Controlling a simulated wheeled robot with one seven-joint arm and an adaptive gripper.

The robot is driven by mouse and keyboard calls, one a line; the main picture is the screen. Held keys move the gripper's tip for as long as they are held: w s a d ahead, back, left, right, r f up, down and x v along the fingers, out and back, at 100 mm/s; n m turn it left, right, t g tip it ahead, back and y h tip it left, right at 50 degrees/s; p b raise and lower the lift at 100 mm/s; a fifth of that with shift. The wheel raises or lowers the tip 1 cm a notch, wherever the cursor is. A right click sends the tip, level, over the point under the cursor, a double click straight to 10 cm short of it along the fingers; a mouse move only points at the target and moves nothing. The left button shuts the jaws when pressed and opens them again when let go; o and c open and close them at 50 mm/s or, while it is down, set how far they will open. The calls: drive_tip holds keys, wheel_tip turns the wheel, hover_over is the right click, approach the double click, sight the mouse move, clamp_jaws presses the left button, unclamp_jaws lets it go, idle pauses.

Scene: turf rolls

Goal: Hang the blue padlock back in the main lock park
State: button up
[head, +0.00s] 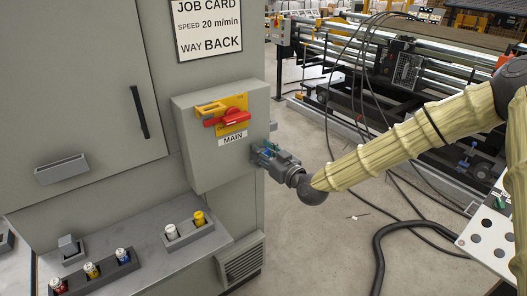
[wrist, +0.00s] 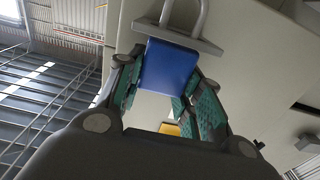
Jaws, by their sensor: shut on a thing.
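The blue padlock (wrist: 168,68) is between the green-padded fingers of my gripper (wrist: 163,92) in the wrist view. Its grey shackle (wrist: 201,16) points to the top of the picture. A grey ledge-like bar (wrist: 178,37) crosses at the shackle's base; I cannot tell whether the shackle is hooked on it. In the head view my gripper (head: 264,153) is shut at the right side of the grey MAIN switch box (head: 196,150), and the padlock is mostly hidden there. A small grey bracket (head: 272,126) juts from that side just above the gripper.
The box front carries a red handle (head: 227,118) on a yellow plate. Below, a grey shelf (head: 150,236) bears holders with small coloured-top items. A job card (head: 208,27) hangs above. Black cables (head: 378,240) lie on the floor at right, beside a roller machine (head: 430,70).

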drive_tip(key=o, duration=1.2)
drive_tip(key=shift+s+f, duration=0.1)
drive_tip(key=v, duration=1.2)
